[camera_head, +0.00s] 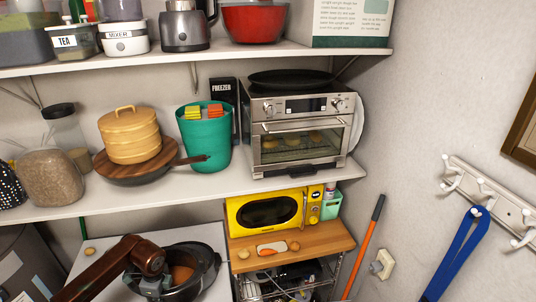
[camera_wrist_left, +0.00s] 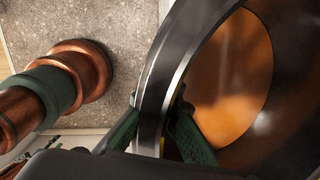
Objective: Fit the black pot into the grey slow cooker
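A dark round vessel, which looks like the black pot (camera_head: 207,266), is at the bottom left in the head view, over the white surface. It has an orange-brown round patch inside. In the left wrist view its curved dark rim with a pale band (camera_wrist_left: 175,60) fills the middle and right. My left gripper (camera_head: 158,284) is at the near left side of the rim. In the left wrist view its green fingers (camera_wrist_left: 158,135) straddle the wall, one outside and one inside, and look closed on it. I cannot make out the grey slow cooker separately. My right gripper is not in view.
A small round brown item (camera_head: 90,251) lies on the white surface (camera_head: 105,265). A wooden-topped cart (camera_head: 340,240) with a yellow microwave (camera_head: 265,211) stands right of the vessel. A loaded shelf (camera_head: 235,186) with a toaster oven (camera_head: 300,130) hangs above.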

